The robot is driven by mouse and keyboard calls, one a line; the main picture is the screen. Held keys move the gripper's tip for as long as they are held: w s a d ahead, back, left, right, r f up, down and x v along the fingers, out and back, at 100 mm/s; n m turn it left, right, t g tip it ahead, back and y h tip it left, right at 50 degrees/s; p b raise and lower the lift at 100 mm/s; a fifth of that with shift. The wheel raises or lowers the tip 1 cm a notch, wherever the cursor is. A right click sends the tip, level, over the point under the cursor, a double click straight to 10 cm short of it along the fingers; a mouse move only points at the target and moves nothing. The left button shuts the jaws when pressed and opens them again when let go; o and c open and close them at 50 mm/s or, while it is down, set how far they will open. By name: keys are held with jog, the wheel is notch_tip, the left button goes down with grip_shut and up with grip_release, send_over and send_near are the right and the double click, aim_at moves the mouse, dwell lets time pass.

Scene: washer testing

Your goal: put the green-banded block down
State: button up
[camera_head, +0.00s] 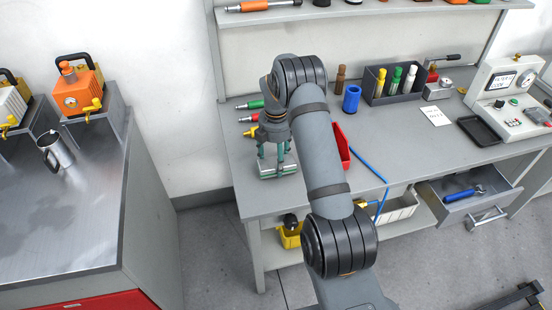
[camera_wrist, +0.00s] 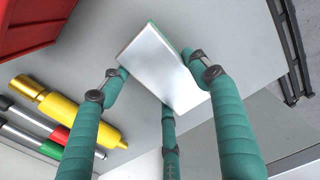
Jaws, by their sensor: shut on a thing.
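The green-banded block (camera_head: 279,172) is a small silvery block with a thin green strip, at the front left of the grey workbench (camera_head: 240,200). My gripper (camera_head: 276,160) points down with its teal fingers closed around the block. In the wrist view the block's bright metal face (camera_wrist: 160,62) lies between the three fingers of my gripper (camera_wrist: 160,80), with a sliver of green along its upper edge. The grey bench top shows behind it. I cannot tell whether the block touches the bench or hangs slightly above it.
Yellow, red and green-handled tools (camera_wrist: 80,115) lie left of the block in the wrist view. A red bin (camera_wrist: 35,22) is close by. A blue cup (camera_head: 351,99) and a dark marker tray (camera_head: 393,84) stand further back. The bench's front edge is near.

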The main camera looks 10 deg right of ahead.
aim_at(276, 159)
jog(key=shift+f, duration=0.2)
jog(key=shift+f, duration=0.15)
jog(key=o, duration=1.6)
jog(key=shift+o, duration=0.2)
notch_tip(276, 159, up, 12)
jog(key=b, duration=0.1)
jog(key=shift+r, duration=0.2)
jog(key=shift+d, duration=0.1)
